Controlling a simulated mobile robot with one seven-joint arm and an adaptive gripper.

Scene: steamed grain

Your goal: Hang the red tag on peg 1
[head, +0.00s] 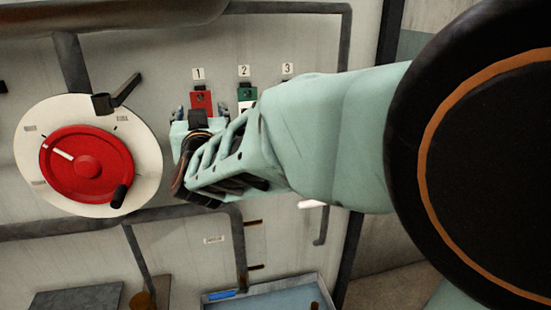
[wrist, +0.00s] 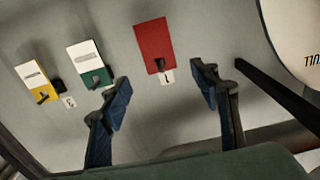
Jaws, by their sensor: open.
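The red tag (head: 201,101) hangs on the panel below the number 1 label (head: 198,74); my gripper covers its lower part in the head view. In the wrist view, which sees the panel upside down, the red tag (wrist: 154,40) hangs flat from dark peg 1 (wrist: 160,65), with the number 1 label beside the peg. My gripper (head: 201,110) is open in front of the panel. In the wrist view its blue-padded fingertips (wrist: 160,76) stand wide apart, one on each side of the tag and peg line, and nothing is between them that they touch.
A green-and-white tag (wrist: 90,62) hangs on peg 2 and a yellow-and-white tag (wrist: 36,80) on peg 3. A red handwheel (head: 87,160) on a white disc is left of my gripper. A blue-grey tray (head: 270,296) is below. Pipes cross the panel.

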